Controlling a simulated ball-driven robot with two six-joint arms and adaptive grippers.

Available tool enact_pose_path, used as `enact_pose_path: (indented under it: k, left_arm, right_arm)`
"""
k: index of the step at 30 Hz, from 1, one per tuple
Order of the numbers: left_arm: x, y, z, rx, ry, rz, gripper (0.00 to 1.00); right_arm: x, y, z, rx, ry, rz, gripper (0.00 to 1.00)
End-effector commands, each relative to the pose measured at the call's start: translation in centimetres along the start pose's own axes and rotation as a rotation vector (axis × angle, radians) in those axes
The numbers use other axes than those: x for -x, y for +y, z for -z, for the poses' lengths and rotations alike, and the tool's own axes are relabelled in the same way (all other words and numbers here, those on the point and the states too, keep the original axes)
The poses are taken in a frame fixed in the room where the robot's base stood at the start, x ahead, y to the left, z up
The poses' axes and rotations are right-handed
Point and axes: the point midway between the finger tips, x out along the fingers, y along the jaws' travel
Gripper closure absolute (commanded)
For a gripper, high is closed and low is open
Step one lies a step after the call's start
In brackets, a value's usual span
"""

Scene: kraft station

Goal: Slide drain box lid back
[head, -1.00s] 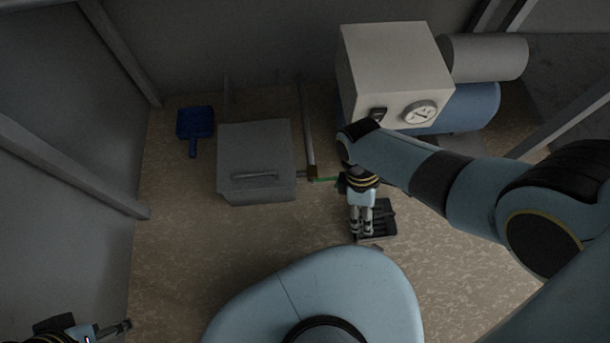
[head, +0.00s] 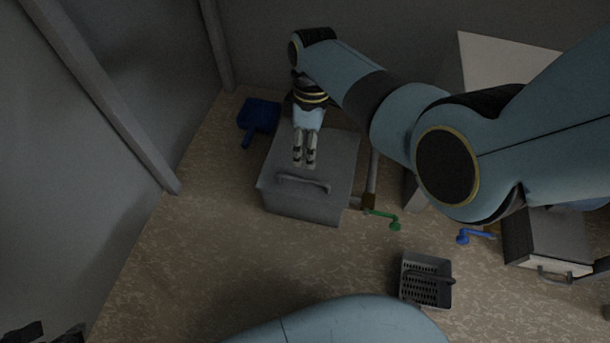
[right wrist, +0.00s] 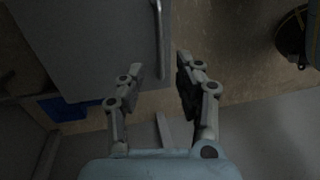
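The drain box (head: 303,207) is a grey box on the floor, left of centre in the head view. Its flat grey lid (head: 338,160) covers the top and carries a bar handle (head: 302,182) near the front edge. My right gripper (head: 304,164) hangs over the lid, just behind the handle; I cannot tell its height above it. In the right wrist view my right gripper (right wrist: 160,64) has its fingers apart with nothing held, and the end of the handle (right wrist: 159,35) shows between the tips. My left gripper (head: 42,334) is partly cut off at the lower left, its opening unclear.
A blue dustpan (head: 259,115) lies behind the box to the left. A pipe with a green lever (head: 383,216) is close on the right. A dark basket (head: 426,281), a blue lever (head: 474,237) and a grey drawer unit (head: 545,242) stand farther right.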

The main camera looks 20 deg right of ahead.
Motion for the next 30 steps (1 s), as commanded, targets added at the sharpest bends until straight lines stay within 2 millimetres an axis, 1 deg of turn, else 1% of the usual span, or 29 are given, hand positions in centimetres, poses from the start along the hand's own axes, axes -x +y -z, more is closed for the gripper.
enact_pose_path:
  k: [1, 3, 6, 12, 16, 21, 30]
  left_arm:
    - [-1.0, 0.0, -0.5, 0.001, 0.026, 0.002, 0.6]
    - [-1.8, 0.0, -0.7, 0.001, 0.075, 0.005, 0.6]
    - [-2.8, 0.1, -0.9, -0.001, 0.146, 0.009, 0.6]
    - [-4.2, 0.2, -1.6, -0.006, 0.287, 0.014, 0.6]
    - [-4.6, 0.4, -2.1, -0.011, 0.369, 0.016, 0.6]
    - [-4.7, 0.5, -2.5, -0.016, 0.446, 0.016, 0.6]
    - [-4.5, 0.6, -2.6, -0.019, 0.488, 0.016, 0.6]
  right_arm:
    - [-1.0, 0.0, -0.1, 0.0, -0.002, 0.003, 0.66]
    - [-1.8, -0.1, -0.1, -0.001, -0.001, 0.003, 0.66]
    - [-2.8, 0.0, -0.1, -0.001, -0.001, 0.003, 0.66]
    - [-4.9, -0.1, -0.1, -0.001, -0.001, 0.004, 0.66]
    - [-6.0, -0.1, 0.0, -0.001, -0.001, 0.003, 0.66]
    - [-6.9, -0.1, 0.0, -0.001, 0.0, 0.001, 0.66]
    - [-7.1, 0.0, 0.0, 0.0, 0.001, -0.001, 0.66]
